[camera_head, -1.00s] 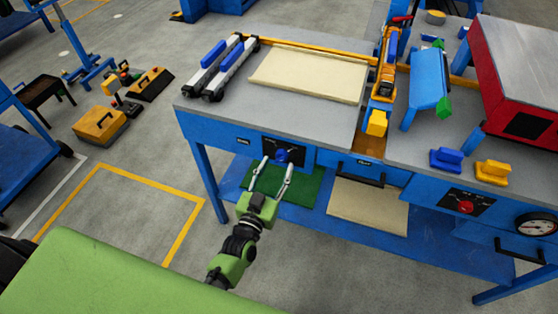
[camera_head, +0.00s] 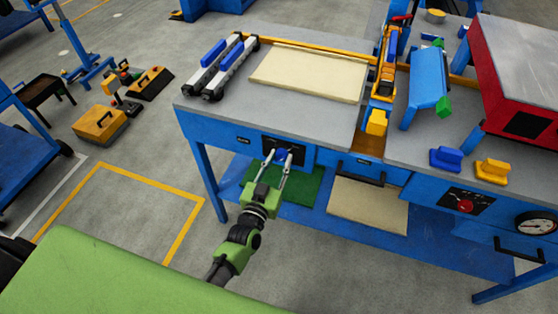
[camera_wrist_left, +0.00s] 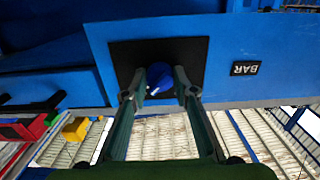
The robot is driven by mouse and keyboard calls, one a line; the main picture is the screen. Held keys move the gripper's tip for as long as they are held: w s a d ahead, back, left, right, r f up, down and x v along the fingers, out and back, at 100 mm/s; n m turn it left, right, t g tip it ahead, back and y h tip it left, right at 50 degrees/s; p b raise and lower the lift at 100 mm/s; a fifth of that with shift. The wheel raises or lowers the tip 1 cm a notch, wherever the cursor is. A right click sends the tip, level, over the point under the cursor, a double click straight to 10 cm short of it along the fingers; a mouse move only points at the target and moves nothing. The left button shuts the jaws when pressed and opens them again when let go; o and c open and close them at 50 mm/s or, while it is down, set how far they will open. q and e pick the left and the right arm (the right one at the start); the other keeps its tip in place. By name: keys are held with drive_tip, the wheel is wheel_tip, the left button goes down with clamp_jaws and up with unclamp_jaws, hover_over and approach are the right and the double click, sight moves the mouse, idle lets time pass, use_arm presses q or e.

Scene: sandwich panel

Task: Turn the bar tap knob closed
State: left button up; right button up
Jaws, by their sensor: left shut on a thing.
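The bar tap knob is a round blue knob (camera_head: 282,154) on a black plate (camera_head: 299,155) on the front of the blue bench. In the left wrist view the knob (camera_wrist_left: 159,76) sits at the middle of the plate, with a small white mark near its lower edge. The BAR label (camera_wrist_left: 245,68) is to its right there. My left gripper (camera_head: 279,159) reaches the knob from the front and is shut on it, one finger on each side. In the wrist view both fingertips (camera_wrist_left: 157,91) flank the knob. My right gripper does not show.
A red knob (camera_head: 465,206) on another black plate and a round gauge (camera_head: 536,224) are on the front at right. A drawer handle (camera_head: 361,174) is right of the blue knob. A cream sheet (camera_head: 308,74) lies on the bench top. The floor in front is clear.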

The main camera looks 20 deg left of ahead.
use_arm(q)
drive_tip(key=shift+n, duration=0.3)
drive_tip(key=n, duration=0.3)
drive_tip(key=shift+n, duration=0.4)
drive_tip(key=n, duration=0.4)
drive_tip(key=n+b, duration=0.2)
drive_tip(key=n, duration=0.7)
drive_tip(key=shift+d, duration=0.1)
drive_tip(key=shift+r+n+b, duration=0.1)
drive_tip(key=shift+n+b, duration=0.2)
drive_tip(key=o, duration=1.1)
